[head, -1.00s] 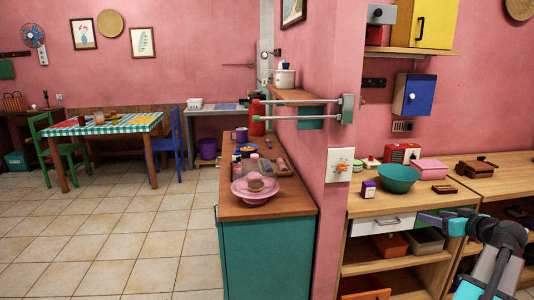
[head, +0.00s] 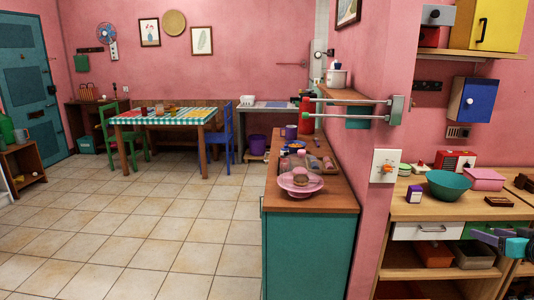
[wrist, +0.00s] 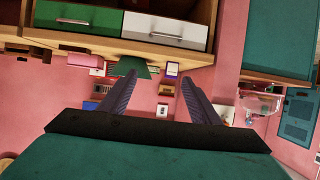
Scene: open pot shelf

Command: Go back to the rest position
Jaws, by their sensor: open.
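My gripper (wrist: 157,85) is open in the wrist view, with its two dark fingers spread and nothing between them. The wrist picture is upside down.
A teal counter (head: 310,250) with a pink cake stand (head: 300,184) juts out left of the wall. Open tiled floor (head: 150,240) lies to the left.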

